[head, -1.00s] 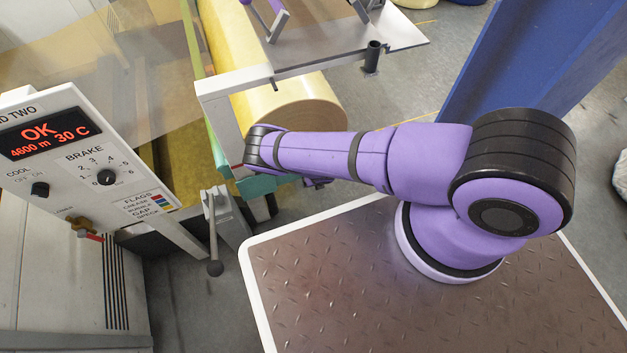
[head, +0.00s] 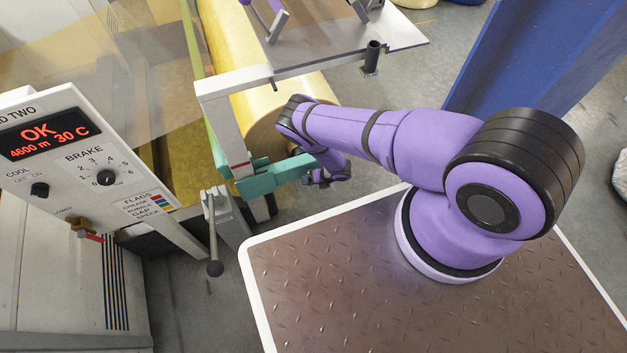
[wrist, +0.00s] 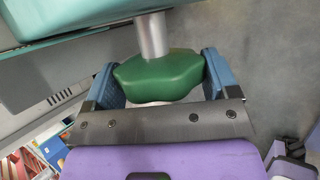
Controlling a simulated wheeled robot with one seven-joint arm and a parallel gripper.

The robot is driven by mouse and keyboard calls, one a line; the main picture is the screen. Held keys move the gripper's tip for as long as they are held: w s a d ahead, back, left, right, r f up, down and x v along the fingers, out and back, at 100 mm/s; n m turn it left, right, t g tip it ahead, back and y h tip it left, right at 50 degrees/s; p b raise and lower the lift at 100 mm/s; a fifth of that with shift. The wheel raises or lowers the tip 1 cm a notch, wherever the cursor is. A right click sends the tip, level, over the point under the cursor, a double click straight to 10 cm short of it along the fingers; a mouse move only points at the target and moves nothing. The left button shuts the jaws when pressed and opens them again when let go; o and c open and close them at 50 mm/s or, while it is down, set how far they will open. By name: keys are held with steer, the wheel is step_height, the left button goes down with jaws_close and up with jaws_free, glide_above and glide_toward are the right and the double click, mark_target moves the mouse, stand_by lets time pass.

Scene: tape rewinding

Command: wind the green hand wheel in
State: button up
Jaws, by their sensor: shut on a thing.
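The green hand wheel (wrist: 158,76) shows in the wrist view, lobed and mounted on a short grey metal shaft (wrist: 152,36). My gripper (wrist: 165,84) has one blue-padded finger on each side of it and is shut on it. The shaft comes out of a teal housing (wrist: 60,15). In the head view the teal housing (head: 264,178) sits on the white frame's post, and my gripper (head: 316,180) is at its right end. The wheel itself cannot be made out in the head view.
A large yellow roll (head: 262,118) lies behind the white frame (head: 225,125). A control panel (head: 80,150) reading OK stands at the left. A lever with a dark knob (head: 214,268) hangs near my deck's corner. A blue post (head: 540,60) stands at the back right.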

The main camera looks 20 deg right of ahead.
steer(key=shift+d+m+y, duration=0.1)
steer(key=shift+m+y, duration=0.2)
steer(key=shift+y, duration=1)
steer(key=shift+f, duration=0.1)
steer(key=o, duration=0.8)
steer(key=v, duration=1)
steer(key=shift+s+d, duration=0.2)
steer(key=shift+s, duration=0.1)
